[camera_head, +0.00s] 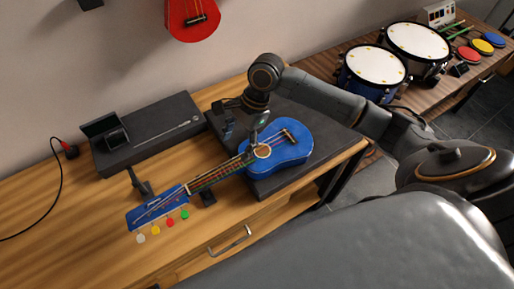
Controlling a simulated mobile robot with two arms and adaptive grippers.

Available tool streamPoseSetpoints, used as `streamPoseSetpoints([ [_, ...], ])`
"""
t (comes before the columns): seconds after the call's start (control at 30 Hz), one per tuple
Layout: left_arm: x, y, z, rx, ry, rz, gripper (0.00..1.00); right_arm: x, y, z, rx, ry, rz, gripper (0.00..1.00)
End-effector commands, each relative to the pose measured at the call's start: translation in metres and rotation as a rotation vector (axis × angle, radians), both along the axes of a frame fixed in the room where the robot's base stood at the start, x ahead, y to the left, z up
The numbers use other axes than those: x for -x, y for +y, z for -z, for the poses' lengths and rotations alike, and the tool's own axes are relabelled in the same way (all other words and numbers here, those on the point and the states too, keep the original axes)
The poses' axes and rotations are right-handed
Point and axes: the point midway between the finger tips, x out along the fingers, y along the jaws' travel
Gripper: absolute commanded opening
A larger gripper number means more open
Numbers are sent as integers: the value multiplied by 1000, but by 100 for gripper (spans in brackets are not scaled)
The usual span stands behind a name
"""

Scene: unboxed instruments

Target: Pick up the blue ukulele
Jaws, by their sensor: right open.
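The blue ukulele (287,152) lies on the table with its body resting on a dark grey mat (270,189) at the right end. Its neck points to the lower left and ends in a blue headstock over the wood. My left gripper does not show.
A dark case (150,140) stands behind the neck on the wooden table (50,225). Several coloured picks (170,223) lie in front of the headstock. A red instrument (190,18) hangs on the wall. Drums (375,66) stand on a bench at the back right. The table's left part is mostly clear.

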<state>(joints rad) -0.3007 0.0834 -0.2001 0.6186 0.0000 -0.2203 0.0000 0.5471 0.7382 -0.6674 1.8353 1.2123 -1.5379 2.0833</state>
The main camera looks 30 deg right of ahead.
Motion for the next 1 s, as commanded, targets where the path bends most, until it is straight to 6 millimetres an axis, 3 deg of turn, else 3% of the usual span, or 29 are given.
streamPoseSetpoints([
  [0.1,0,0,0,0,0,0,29,-6,-10,-12,1,57,102,66],
  [0.2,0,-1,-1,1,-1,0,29,-7,-9,-9,-1,79,133,66],
  [0.6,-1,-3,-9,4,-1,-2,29,-5,18,55,-3,80,135,66],
  [0.87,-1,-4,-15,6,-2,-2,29,-3,25,73,-2,78,133,66],
  [1.0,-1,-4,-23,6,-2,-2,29,1,32,93,-2,79,134,66],
])
